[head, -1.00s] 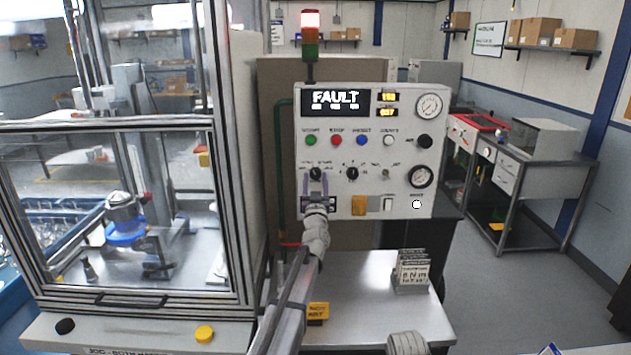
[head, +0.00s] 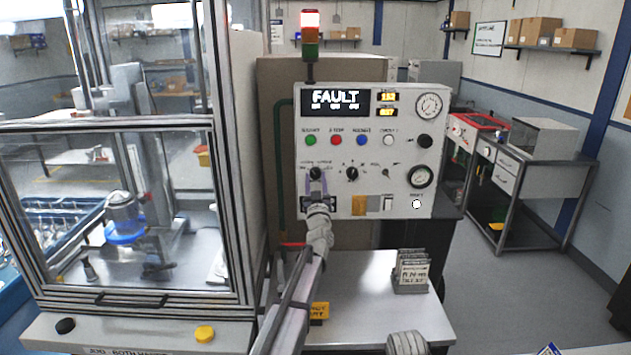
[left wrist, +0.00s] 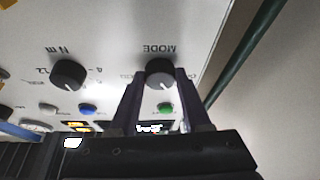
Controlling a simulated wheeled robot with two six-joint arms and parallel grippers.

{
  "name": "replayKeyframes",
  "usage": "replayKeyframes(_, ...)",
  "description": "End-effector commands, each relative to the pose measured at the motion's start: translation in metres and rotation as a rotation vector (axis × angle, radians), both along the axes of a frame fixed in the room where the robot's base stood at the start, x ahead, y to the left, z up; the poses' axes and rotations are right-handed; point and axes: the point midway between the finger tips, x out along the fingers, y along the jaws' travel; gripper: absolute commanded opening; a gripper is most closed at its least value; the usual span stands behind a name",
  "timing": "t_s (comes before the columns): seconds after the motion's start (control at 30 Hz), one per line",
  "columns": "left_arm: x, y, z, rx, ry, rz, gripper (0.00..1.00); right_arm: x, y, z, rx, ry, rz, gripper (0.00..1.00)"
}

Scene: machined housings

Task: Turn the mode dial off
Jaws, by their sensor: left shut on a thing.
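The mode dial (head: 316,173) is a black round knob at the left of the white control panel (head: 285,350). In the left wrist view the mode dial (left wrist: 160,73) sits between my two fingers under an upside-down MODE label, and a small white mark shows on it. My left gripper (head: 316,182) is shut on this dial, one finger on each side, and it also shows in the left wrist view (left wrist: 161,88). The dial's setting labels are too small to read.
A second black dial (head: 352,173) sits just right of the mode dial. Coloured buttons, a FAULT display (head: 335,102) and a gauge (head: 421,176) share the panel. A green pipe (head: 281,170) runs along its left. The glazed machine enclosure (head: 120,210) stands at left.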

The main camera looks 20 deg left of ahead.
Motion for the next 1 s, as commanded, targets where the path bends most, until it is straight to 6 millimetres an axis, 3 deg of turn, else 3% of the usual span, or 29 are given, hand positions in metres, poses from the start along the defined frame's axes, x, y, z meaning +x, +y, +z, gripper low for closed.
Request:
replayKeyframes(0.6,0.002,-0.005,0.005,-0.476,-0.139,0.001,0.0,0.0,0.0,0.019,0.0,0.0,0.001,0.0)
replayKeyframes(1.0,0.002,-0.006,0.004,-0.633,-0.185,0.001,0.0,0.0,0.0,0.027,0.0,0.0,0.001,0.0)
